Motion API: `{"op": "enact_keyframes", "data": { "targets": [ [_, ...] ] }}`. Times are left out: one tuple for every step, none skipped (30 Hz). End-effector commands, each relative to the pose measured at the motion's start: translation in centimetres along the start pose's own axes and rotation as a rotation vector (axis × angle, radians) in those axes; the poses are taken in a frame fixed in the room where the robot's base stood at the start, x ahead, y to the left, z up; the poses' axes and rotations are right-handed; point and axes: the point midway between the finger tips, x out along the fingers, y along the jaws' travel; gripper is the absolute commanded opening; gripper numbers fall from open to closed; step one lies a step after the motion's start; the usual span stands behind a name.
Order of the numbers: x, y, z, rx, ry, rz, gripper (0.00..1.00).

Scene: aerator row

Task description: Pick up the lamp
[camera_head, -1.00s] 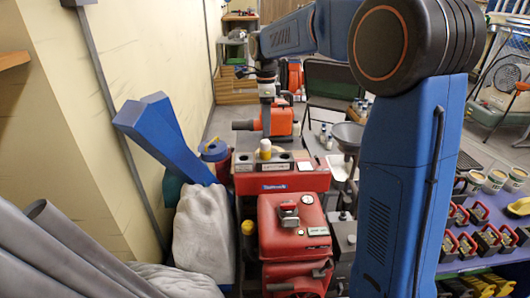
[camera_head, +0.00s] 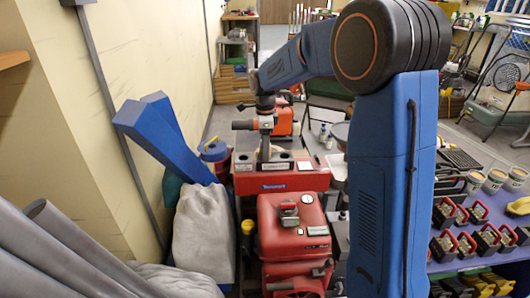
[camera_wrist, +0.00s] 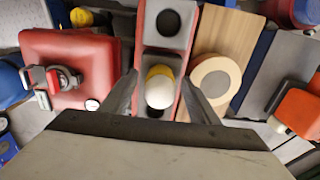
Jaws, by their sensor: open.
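A small yellow piece with a rounded white top, which I take to be the lamp (camera_wrist: 159,88), stands in the grey top of a red rack (camera_head: 250,183). The rack also shows in the wrist view (camera_wrist: 148,38), with a dark empty hole beyond the lamp. My gripper (camera_wrist: 159,78) is open, with one finger on each side of the lamp. I cannot tell whether either finger touches it. In the head view my gripper (camera_head: 265,158) points down over the rack and hides the lamp.
A red machine (camera_head: 292,238) stands in front of the rack. A yellow-capped item (camera_head: 248,228) and a grey sack (camera_head: 203,235) are on the left. A wooden block with a round disc (camera_wrist: 215,80) lies beside the rack in the wrist view. A purple shelf (camera_head: 478,256) is at right.

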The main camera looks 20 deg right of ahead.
Motion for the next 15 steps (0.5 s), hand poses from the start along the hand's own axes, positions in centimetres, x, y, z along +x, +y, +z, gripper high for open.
{"op": "enact_keyframes", "data": {
  "targets": [
    [0.42, 0.03, -0.01, 0.000, 0.000, 0.001, 0.55],
    [0.54, 0.02, 0.00, 0.000, 0.000, 0.001, 0.55],
    [0.60, 0.00, 0.00, 0.000, 0.000, 0.000, 0.55],
    [0.61, -0.01, 0.00, 0.000, 0.000, 0.000, 0.55],
    [0.60, -0.01, 0.01, 0.000, 0.000, -0.001, 0.55],
    [0.58, -0.01, 0.01, 0.000, 0.000, -0.001, 0.55],
    [0.58, -0.01, 0.01, 0.000, 0.000, -0.001, 0.55],
    [0.57, -0.01, 0.01, 0.000, 0.000, -0.001, 0.55],
    [0.57, -0.01, 0.01, 0.000, 0.000, -0.001, 0.48],
    [0.57, -0.01, 0.00, 0.000, 0.000, -0.001, 0.41],
    [0.56, -0.01, 0.01, 0.000, 0.000, -0.001, 0.34],
    [0.56, 0.00, 0.00, 0.000, 0.000, -0.001, 0.24],
    [0.56, -0.01, 0.00, 0.000, 0.000, -0.001, 0.17],
    [0.55, 0.00, 0.00, 0.000, 0.000, -0.001, 0.10],
    [0.55, -0.01, 0.00, 0.000, 0.000, -0.001, 0.10]
  ]
}}
